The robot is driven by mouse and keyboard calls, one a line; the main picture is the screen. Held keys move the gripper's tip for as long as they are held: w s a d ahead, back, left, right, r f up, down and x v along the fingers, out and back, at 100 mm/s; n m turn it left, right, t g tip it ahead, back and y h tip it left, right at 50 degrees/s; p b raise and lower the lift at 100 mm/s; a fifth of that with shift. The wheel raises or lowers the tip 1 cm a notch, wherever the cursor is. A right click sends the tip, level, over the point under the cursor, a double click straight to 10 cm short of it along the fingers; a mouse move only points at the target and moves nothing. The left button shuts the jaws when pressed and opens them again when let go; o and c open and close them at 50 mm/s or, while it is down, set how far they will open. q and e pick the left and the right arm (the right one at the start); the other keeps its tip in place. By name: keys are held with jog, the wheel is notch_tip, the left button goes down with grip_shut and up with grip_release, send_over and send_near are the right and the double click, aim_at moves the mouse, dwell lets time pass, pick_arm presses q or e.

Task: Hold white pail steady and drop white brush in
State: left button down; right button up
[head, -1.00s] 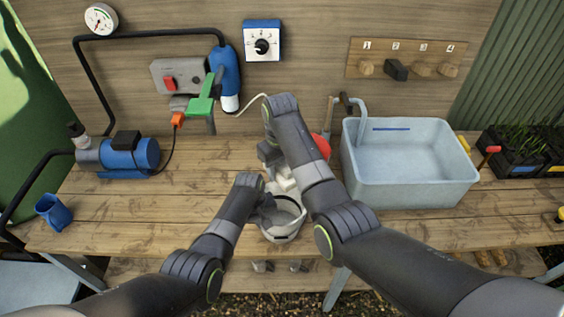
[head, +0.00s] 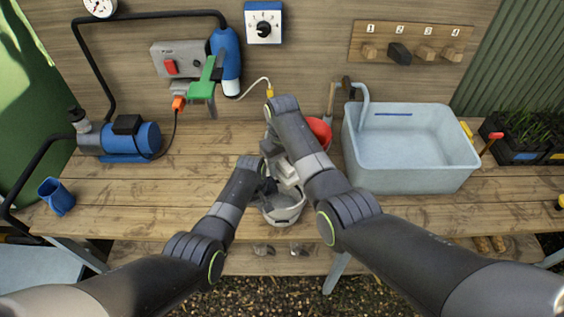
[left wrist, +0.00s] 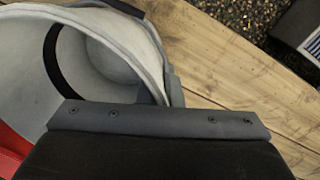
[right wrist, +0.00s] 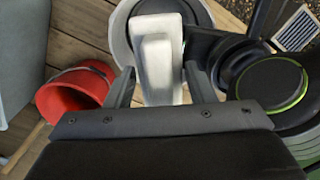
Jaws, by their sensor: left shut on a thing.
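The white pail (head: 284,216) stands on the bench near its front edge and also shows in the left wrist view (left wrist: 135,45). My left gripper (head: 266,188) is shut on the pail at its left rim. The white brush (right wrist: 158,60) is between the two fingers of my right gripper (right wrist: 160,75), over the pail's mouth. The fingers lie close along its sides; whether they press on it is unclear. In the head view the right gripper (head: 280,165) is above the pail, and my arm hides part of the brush.
A red pail (head: 319,130) stands behind my right arm, beside the grey-blue tub (head: 410,178) on the right. A blue pump (head: 130,138) and blue cup (head: 56,196) are at left. Bare bench lies between cup and pail.

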pick_arm(q)
jog(key=shift+s, duration=0.1)
pick_arm(e)
jog(key=o, duration=0.4)
notch_tip(320, 180, up, 12)
dwell(0.4)
dwell(0.5)
pick_arm(q)
jog(key=c, duration=1.5)
grip_release()
jog(key=shift+c, duration=0.2)
